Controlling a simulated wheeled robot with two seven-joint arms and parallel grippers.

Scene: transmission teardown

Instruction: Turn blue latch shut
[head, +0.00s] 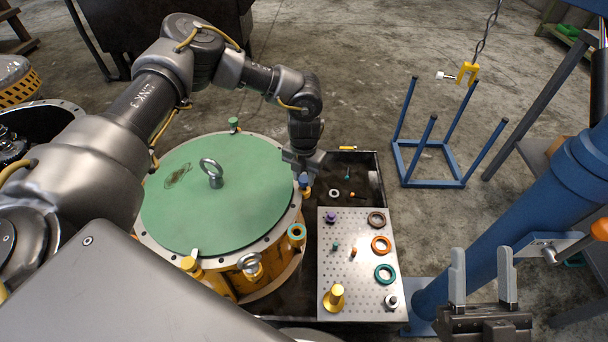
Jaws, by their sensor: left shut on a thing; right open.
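The round housing with a green lid (235,215) stands left of centre, with a metal eye ring (212,170) on top. The blue latch (304,180) sits at the housing's right rim, directly below my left gripper (302,170). My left gripper points down from above and is shut on the blue latch; its fingers hide part of it, so the latch's exact angle cannot be told. My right gripper (482,280) is open and empty at the lower right, fingers pointing up in the picture, well away from the housing.
A green-topped latch (234,124) and a yellow one (190,264) sit on the rim. A perforated metal plate (345,275) with rings and small parts lies right of the housing in a dark tray (375,180). A blue frame (435,182) and hanging yellow hook (467,73) stand beyond.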

